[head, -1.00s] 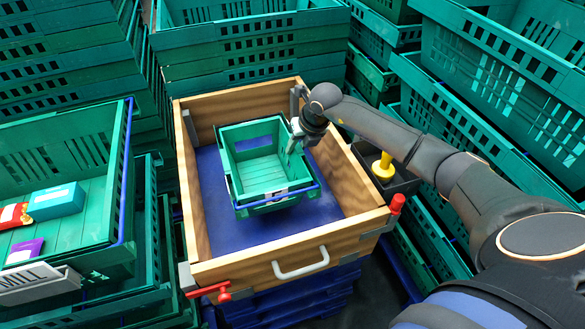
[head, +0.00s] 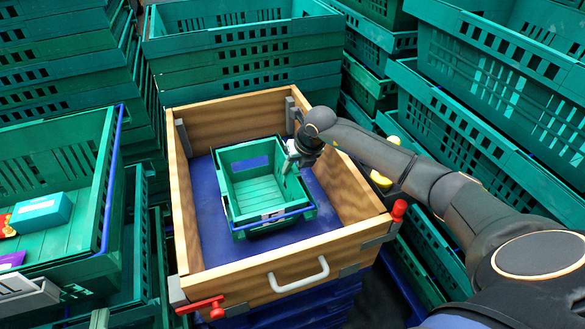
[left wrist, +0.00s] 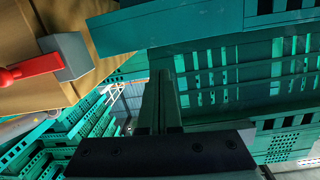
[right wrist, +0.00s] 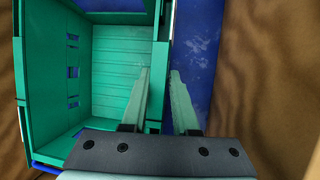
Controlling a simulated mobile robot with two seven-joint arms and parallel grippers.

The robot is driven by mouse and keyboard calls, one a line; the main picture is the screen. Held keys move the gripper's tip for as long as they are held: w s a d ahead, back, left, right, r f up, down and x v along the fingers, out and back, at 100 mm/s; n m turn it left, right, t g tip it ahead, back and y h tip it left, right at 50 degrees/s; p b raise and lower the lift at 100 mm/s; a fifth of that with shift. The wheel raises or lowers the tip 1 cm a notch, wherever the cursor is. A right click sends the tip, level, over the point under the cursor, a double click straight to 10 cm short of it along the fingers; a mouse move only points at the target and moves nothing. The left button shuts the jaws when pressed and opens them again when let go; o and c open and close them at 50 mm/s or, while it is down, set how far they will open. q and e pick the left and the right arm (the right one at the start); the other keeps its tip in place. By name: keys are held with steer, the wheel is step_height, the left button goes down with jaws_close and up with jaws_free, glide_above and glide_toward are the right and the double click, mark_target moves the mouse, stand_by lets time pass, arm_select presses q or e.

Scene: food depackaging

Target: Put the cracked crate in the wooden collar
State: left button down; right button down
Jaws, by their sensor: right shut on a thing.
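The small green crate (head: 276,221) is inside the wooden collar (head: 345,252), above its blue bottom. No crack can be made out. It is roughly level, with a shadow under it; I cannot tell whether it touches the bottom. My right gripper (head: 289,164) is shut on the crate's right wall. In the right wrist view, the fingers (right wrist: 158,85) straddle the wall of the crate (right wrist: 115,85). My left gripper (left wrist: 162,80) appears only in the left wrist view, fingers together and empty, near a green crate stack; a collar corner (left wrist: 66,55) shows there.
Stacks of green crates (head: 235,50) stand close behind the collar and on the right (head: 500,120). At left, a crate (head: 60,245) holds a teal box (head: 41,210) and other packets. A yellow object (head: 381,179) sits beside the collar, partly behind my right arm.

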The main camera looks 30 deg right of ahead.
steer(key=c, duration=0.7)
jaws_free()
steer(key=shift+r, duration=0.1)
steer(key=shift+s+r, duration=0.1)
steer(key=shift+r, duration=0.15)
arm_select(q)
steer(key=f+g, duration=0.1)
steer(key=f, duration=0.1)
steer(key=s+f+p, duration=0.1)
steer(key=f+g, duration=0.1)
steer(key=f, duration=0.1)
steer(key=shift+s+f+n+g+y, duration=0.3)
steer(key=shift+s+n, duration=0.1)
arm_select(e)
steer(key=v, duration=0.3)
steer(key=shift+s+r, duration=0.15)
steer(key=shift+r, duration=0.2)
arm_select(q)
steer(key=s+f+g+p, duration=0.1)
steer(key=s+f+g, duration=0.2)
steer(key=s+f, duration=0.2)
steer(key=shift+f+n+g+y, duration=0.4)
steer(key=shift+f, duration=0.95)
arm_select(e)
steer(key=shift+v, duration=3.8)
arm_select(q)
steer(key=shift+w+r+p, duration=0.1)
steer(key=shift+p, duration=0.25)
arm_select(e)
steer(key=shift+d, duration=0.1)
